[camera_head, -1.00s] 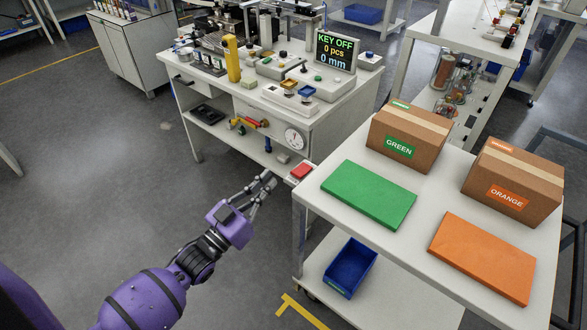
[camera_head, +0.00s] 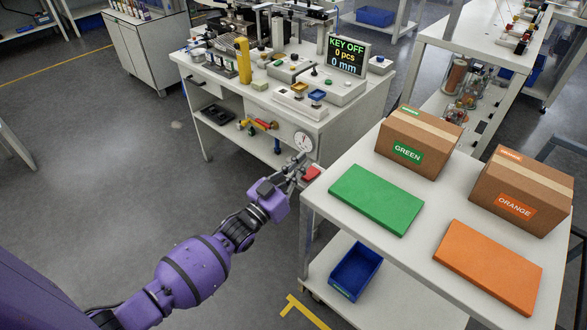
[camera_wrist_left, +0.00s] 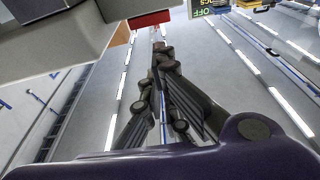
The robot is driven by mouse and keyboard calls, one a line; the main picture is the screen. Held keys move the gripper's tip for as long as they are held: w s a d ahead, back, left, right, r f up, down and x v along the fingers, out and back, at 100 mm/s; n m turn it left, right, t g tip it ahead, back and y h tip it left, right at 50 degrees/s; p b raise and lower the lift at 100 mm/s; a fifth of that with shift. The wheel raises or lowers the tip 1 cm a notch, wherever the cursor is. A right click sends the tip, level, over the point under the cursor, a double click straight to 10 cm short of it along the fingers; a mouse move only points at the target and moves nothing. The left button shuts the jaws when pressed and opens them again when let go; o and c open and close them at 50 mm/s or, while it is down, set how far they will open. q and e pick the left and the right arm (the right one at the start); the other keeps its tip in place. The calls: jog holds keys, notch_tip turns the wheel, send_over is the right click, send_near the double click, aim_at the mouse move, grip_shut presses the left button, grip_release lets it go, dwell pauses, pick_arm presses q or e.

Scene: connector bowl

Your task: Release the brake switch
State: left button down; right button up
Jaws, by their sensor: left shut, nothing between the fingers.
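A red switch (camera_head: 312,174) sits on a light base low at the front corner of the machine bench, beside the near table; I take it for the brake switch, but no label shows. My left gripper (camera_head: 302,160) is shut and empty, its fingers beside the red switch and partly in front of its base. In the wrist view the closed fingertips (camera_wrist_left: 161,48) point up toward the red switch (camera_wrist_left: 151,19), seen from below at the top edge. Whether they touch it I cannot tell. My right gripper is not in view.
The machine bench (camera_head: 340,130) carries a display (camera_head: 347,50) reading KEY OFF, 0 pcs, 0 mm, and a round gauge (camera_head: 304,141). The near table (camera_head: 400,247) holds boxes and green and orange slabs. A blue bin (camera_head: 356,268) is on its lower shelf. Floor at left is clear.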

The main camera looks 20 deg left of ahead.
pick_arm(q)
jog(key=shift+s+f, duration=0.15)
jog(key=shift+f, duration=0.75)
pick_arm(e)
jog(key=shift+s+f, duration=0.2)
pick_arm(q)
jog(key=v, duration=1)
jog(key=shift+r, duration=0.35)
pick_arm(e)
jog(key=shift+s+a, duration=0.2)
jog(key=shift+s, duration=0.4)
pick_arm(q)
jog(key=shift+a, duration=0.1)
